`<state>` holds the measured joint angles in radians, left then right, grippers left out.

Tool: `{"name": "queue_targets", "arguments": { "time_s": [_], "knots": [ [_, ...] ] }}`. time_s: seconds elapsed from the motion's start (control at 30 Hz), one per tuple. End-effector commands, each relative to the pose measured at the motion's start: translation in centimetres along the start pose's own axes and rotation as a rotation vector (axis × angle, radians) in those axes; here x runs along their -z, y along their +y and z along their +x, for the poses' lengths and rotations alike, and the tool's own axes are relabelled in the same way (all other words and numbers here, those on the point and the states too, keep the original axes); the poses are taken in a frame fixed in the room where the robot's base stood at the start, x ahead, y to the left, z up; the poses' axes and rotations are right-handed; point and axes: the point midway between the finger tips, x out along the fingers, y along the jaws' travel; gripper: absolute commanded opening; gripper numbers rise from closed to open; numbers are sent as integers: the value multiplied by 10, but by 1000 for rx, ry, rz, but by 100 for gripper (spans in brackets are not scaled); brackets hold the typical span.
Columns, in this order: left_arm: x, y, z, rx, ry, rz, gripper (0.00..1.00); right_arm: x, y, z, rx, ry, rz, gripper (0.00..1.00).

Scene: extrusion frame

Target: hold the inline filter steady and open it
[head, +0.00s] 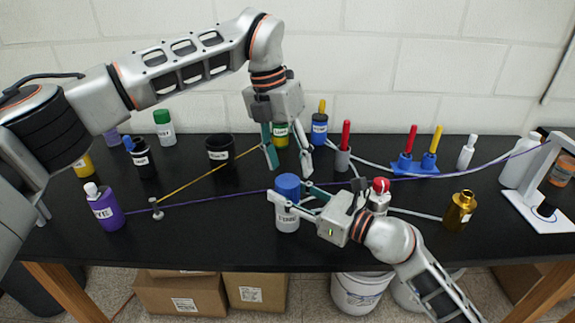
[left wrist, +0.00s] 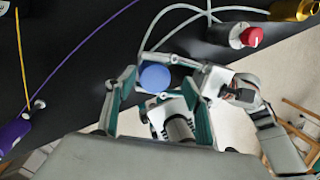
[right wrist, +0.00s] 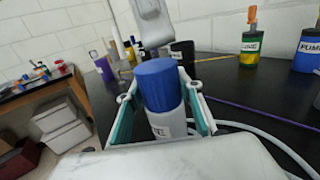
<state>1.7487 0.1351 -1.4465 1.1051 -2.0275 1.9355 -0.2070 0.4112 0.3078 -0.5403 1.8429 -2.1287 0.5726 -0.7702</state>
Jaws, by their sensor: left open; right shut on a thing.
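The inline filter (head: 287,219) is a grey-white cylinder with a label and a blue cap (head: 287,185). It stands upright near the front edge of the black table. My right gripper (head: 294,203) is shut on its body from the right, below the cap; the right wrist view shows the filter (right wrist: 162,100) between the fingers. My left gripper (head: 288,160) points down, open and empty, above and behind the filter. In the left wrist view the cap (left wrist: 155,77) shows from above between the open fingers, apart from them.
A purple bottle (head: 104,209) stands left, with a purple cord and a yellow cord nearby. A red-topped fitting (head: 380,196) and a gold bottle (head: 459,211) stand right. Grey tubing runs behind my right gripper. Several bottles and a blue stand (head: 415,168) line the back.

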Motion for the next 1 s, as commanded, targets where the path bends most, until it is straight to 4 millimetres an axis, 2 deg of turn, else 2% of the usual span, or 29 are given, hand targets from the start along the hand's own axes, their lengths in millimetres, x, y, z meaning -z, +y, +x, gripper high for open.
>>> {"name": "queue_targets", "arguments": {
  "time_s": [0.03, 0.17, 0.27, 0.4, 0.6, 0.7, 0.8, 1.0],
  "knots": [
    [-6, -20, 4, 49, -19, 65, 53, 0, 0, 0, 0, 0, 0, 0],
    [-28, -64, -4, 207, -127, 217, 53, 0, 0, 0, -1, 0, 0, 0],
    [-45, -99, -16, 329, -227, 310, 53, 0, 0, 0, 0, 0, 0, 0],
    [-70, -144, -44, 486, -392, 400, 53, 0, 0, 0, -1, 0, 0, 0],
    [-108, -190, -99, 672, -662, 446, 53, 0, 1, 0, -1, 0, 1, 0],
    [-128, -203, -131, 742, -803, 428, 53, 0, 1, 0, -1, 0, 1, 0],
    [-149, -208, -163, 793, -943, 384, 53, 0, 1, 0, -1, 0, 1, 0],
    [-190, -192, -220, 828, -1197, 228, 53, 0, 1, 0, -1, 0, 1, 0]
  ]
}}
